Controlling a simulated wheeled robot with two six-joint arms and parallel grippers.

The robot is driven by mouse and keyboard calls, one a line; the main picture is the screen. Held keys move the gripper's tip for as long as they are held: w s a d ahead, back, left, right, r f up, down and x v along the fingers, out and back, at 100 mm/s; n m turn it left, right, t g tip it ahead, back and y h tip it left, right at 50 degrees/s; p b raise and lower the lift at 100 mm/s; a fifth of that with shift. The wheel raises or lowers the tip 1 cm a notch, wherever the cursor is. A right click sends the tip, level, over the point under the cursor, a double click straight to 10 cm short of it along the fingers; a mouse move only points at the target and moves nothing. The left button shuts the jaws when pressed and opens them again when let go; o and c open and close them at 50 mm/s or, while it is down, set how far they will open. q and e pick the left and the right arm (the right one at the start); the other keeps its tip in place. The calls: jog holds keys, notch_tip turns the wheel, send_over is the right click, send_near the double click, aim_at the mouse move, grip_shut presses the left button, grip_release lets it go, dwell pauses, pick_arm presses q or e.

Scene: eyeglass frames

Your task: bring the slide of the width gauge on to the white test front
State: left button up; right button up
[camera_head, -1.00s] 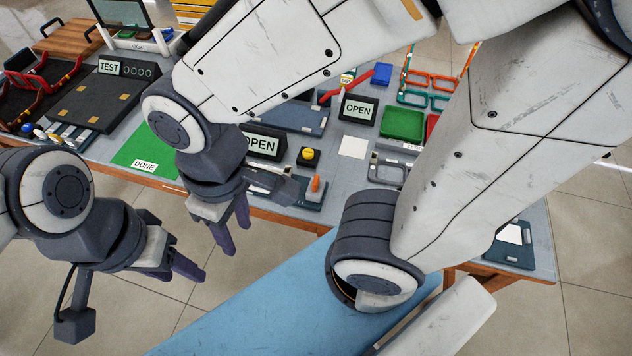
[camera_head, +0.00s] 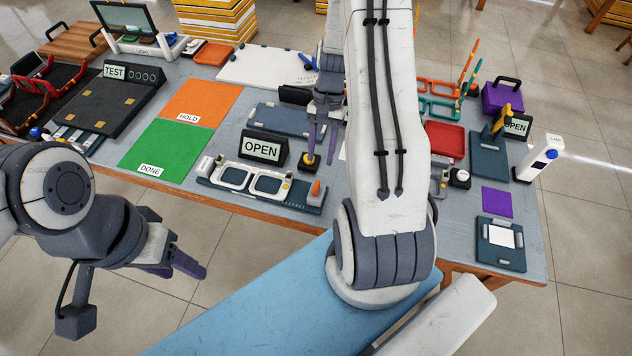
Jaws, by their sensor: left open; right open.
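The width gauge (camera_head: 213,184) is a long dark blue base near the table's front edge. The white test front (camera_head: 250,183), with two lens openings, lies on it. An orange knob (camera_head: 315,188), apparently on the slide, stands upright at the gauge's right end. The slide's body is too small to make out, and I cannot tell whether it touches the front. My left gripper (camera_head: 186,265) is open and empty in front of the table, low at left.
An OPEN display (camera_head: 263,149) stands right behind the gauge. A green DONE mat (camera_head: 158,147) and orange HOLD mat (camera_head: 200,102) lie to the left. My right arm hides the table right of the gauge. A dark blue gauge-like fixture (camera_head: 500,243) lies at far right.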

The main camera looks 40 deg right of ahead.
aim_at(316, 184)
jog(key=p+x, duration=0.1)
jog(key=x, duration=0.8)
jog(key=shift+s+a+f, duration=0.15)
jog(key=shift+f, duration=0.2)
grip_shut()
